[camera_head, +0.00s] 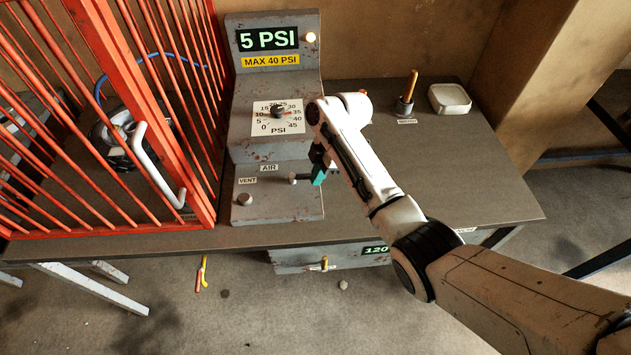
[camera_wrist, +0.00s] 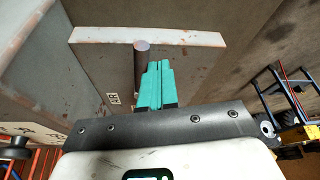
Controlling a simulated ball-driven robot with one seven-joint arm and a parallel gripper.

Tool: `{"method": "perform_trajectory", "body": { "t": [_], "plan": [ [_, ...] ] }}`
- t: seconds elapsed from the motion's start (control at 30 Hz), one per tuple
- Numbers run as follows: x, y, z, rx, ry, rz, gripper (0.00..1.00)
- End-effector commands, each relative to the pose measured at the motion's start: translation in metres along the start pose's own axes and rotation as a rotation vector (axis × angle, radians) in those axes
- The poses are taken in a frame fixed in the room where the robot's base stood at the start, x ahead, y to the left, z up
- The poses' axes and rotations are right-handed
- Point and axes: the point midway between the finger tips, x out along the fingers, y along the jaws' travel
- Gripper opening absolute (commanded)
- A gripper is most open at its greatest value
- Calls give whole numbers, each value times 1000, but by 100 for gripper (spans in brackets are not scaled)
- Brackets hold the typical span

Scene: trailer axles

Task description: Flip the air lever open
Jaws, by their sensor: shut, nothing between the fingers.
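The air lever (camera_head: 294,178) is a short grey handle on the lower front of the grey control box (camera_head: 275,215), under the AIR label (camera_head: 268,167). In the wrist view the lever is a dark cylinder with a round end (camera_wrist: 141,46), standing out from the box. My gripper (camera_head: 319,176) has teal fingers and is just right of the lever in the head view. In the wrist view its shut, empty fingertips (camera_wrist: 158,67) are close beside the lever; I cannot tell if they touch. My arm hides part of the box's right side.
The display (camera_head: 267,39) reads 5 PSI, beside a lit lamp (camera_head: 311,37). A pressure dial (camera_head: 278,111) and a vent knob (camera_head: 245,199) are on the box. A red cage (camera_head: 180,130) stands at left. A cup (camera_head: 404,106) and white dish (camera_head: 449,99) stand at right.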

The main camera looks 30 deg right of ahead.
Motion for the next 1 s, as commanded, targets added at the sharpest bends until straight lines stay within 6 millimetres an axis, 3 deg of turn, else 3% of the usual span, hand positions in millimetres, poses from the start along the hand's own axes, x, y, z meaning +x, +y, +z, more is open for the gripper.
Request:
{"method": "perform_trajectory", "body": {
  "t": [0.4, 1.0],
  "plan": [
    [-2, 12, 6, -112, -1, -34, 0],
    [-7, 15, 5, -127, -4, -31, 0]
  ]
}}
